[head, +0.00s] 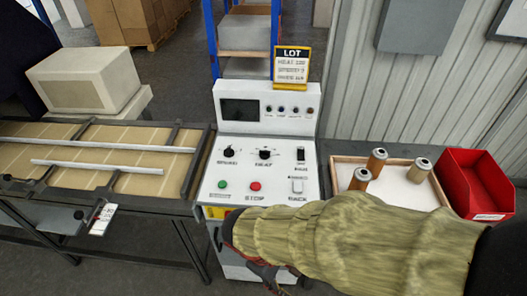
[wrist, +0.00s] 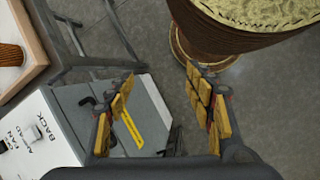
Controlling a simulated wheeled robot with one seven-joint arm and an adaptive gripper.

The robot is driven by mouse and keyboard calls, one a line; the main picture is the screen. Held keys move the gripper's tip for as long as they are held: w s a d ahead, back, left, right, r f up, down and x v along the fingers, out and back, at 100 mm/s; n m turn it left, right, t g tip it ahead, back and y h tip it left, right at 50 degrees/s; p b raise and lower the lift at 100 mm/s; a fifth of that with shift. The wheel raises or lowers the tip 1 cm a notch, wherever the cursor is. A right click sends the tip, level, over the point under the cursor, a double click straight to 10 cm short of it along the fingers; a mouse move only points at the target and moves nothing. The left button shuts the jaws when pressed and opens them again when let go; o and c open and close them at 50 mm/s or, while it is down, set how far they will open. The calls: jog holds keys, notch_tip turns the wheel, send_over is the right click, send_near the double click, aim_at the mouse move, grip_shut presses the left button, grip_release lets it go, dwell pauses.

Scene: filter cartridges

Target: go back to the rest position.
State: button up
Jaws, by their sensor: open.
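My gripper (wrist: 160,80) is open in the wrist view, with nothing between its yellow-padded fingers. It hangs over the area beside the control console (head: 265,165), whose white edge (wrist: 45,140) shows at the lower left of the wrist view. In the head view my sleeved arm reaches in from the lower right across the console's front, and the gripper is mostly hidden behind the sleeve. One cartridge (wrist: 10,55) shows at the wrist view's left edge.
A red bin (head: 478,185) stands right of the tray. A conveyor (head: 100,150) runs to the left, with a beige box (head: 85,80) behind it. Grey floor (wrist: 265,120) shows open at the wrist view's right.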

jog(key=w+d+r+m+t+y, duration=0.1)
jog(key=d+r+m, duration=0.4)
jog(key=r, duration=0.5)
jog(key=w+d+r+m+t+y, duration=0.1)
jog(key=d+r+m+t+y, duration=0.2)
jog(key=d+r+m, duration=0.3)
notch_tip(320, 180, up, 4)
jog(key=shift+d+m+t, duration=0.3)
jog(key=shift+d+t, duration=0.5)
jog(key=shift+t, duration=0.1)
